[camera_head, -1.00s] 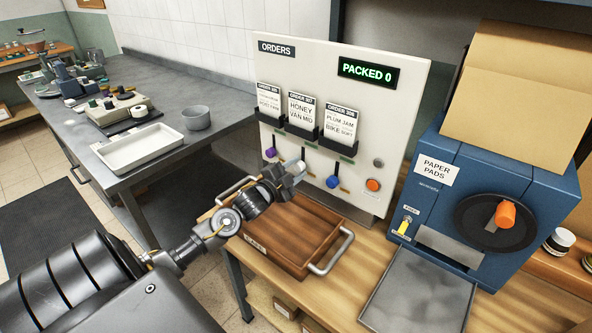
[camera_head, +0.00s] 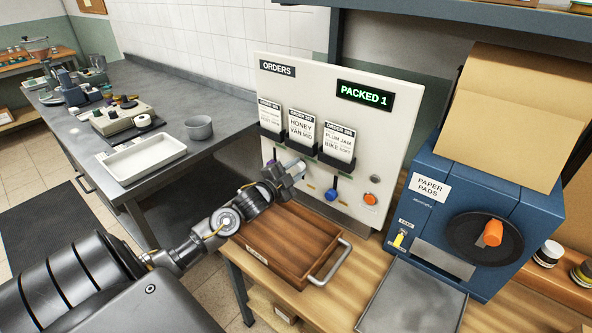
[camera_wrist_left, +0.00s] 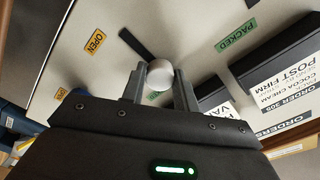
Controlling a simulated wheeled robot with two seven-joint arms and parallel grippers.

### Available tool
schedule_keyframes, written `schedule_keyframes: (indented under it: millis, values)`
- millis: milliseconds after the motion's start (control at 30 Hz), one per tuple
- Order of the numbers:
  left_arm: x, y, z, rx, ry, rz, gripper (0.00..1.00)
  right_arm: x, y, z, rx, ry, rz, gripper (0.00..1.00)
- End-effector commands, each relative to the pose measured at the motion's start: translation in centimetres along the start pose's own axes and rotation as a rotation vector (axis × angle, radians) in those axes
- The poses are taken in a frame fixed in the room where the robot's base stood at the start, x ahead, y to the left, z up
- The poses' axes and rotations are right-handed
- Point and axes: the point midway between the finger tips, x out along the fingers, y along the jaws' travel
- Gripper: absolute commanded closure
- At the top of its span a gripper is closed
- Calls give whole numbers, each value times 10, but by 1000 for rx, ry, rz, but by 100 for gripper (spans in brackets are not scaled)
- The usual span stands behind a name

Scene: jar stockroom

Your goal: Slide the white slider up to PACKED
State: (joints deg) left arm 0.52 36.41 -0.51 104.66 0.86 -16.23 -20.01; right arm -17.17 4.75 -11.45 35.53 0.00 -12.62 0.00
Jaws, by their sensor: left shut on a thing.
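The white slider knob (camera_wrist_left: 160,75) sits between the two fingers of my left gripper (camera_wrist_left: 160,88) in the left wrist view. The gripper is shut on it. A dark slot runs from the knob toward a yellow OPEN label (camera_wrist_left: 95,42); the knob is at the slot's other end, on the side of the green PACKED label (camera_wrist_left: 238,35) and the card holders. In the head view my left gripper (camera_head: 298,170) is at the orders board (camera_head: 400,140), just below the middle card, and hides most of the slot. The display (camera_head: 364,95) reads PACKED 1.
A blue slider (camera_head: 331,194) is right of the gripper, and a purple one (camera_head: 270,163) is left, partly hidden. An orange button (camera_head: 370,198) is farther right. A wooden tray (camera_head: 315,225) lies below my gripper. The blue paper pads machine (camera_head: 450,150) stands on the right.

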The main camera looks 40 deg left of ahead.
Motion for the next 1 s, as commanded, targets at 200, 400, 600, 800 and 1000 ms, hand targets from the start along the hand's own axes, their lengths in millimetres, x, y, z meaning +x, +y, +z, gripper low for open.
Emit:
schedule_keyframes:
  millis: [200, 400, 600, 800, 1000]
  values:
    - [1, -6, -2, 0, 8, -17, 66, 1, 0, 0, 0, 0, 0, 27]
    - [1, -5, -1, 0, 7, -14, 48, 1, 0, 0, 0, 0, 0, 27]
    - [0, -4, -1, 0, 5, -11, 48, 2, -1, 0, 1, 0, -1, 27]
    - [-18, 0, 1, 0, 5, -8, 48, 7, -5, 0, 2, 1, -5, 27]
    - [-59, 0, 1, 2, 5, -7, 48, 16, -6, 0, 2, 1, -6, 27]
